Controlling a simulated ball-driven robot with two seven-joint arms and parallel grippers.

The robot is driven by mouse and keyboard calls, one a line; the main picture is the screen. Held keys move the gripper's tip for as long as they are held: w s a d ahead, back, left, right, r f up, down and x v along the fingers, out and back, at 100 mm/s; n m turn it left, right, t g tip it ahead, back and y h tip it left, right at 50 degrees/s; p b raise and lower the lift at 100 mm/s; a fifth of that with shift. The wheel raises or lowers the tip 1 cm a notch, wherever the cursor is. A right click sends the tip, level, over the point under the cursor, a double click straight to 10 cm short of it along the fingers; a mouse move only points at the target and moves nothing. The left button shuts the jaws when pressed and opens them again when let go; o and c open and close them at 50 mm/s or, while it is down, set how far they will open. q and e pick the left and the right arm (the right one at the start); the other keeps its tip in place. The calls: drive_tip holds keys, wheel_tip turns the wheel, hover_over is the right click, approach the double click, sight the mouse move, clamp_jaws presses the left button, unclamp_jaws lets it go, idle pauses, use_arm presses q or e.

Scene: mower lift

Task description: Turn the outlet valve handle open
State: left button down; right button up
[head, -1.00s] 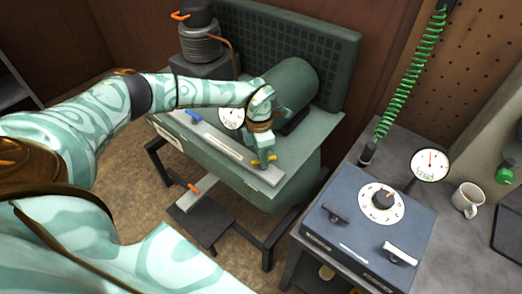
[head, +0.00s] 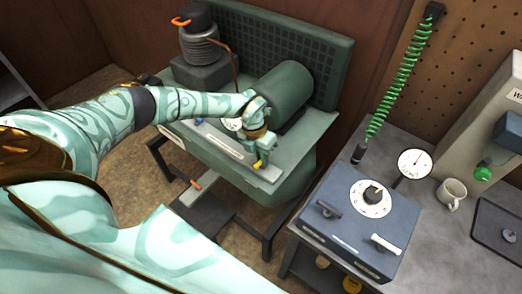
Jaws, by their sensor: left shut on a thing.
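A small yellow valve handle (head: 258,164) sits at the right end of the pale panel strip on the front of a green compressor unit (head: 285,172). My left gripper (head: 264,157) reaches down onto it from above and is shut on it; the fingers hide part of the handle. A blue handle (head: 199,121) sits at the left end of the same strip. My right gripper is not in view.
A workbench at right holds a blue control box (head: 355,225) with a dial, a gauge (head: 415,163) and a mug (head: 451,193). An orange-tipped pedal (head: 196,185) sits below the unit.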

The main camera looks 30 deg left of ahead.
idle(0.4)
use_arm(q)
drive_tip(key=c, duration=1.5)
unclamp_jaws()
drive_tip(key=shift+o, duration=0.2)
drive_tip(key=a+r+p, duration=0.2)
drive_tip(key=a+r, duration=0.1)
drive_tip(key=r, duration=1.3)
drive_tip(key=shift+w, duration=0.15)
drive_tip(key=shift+a, duration=0.1)
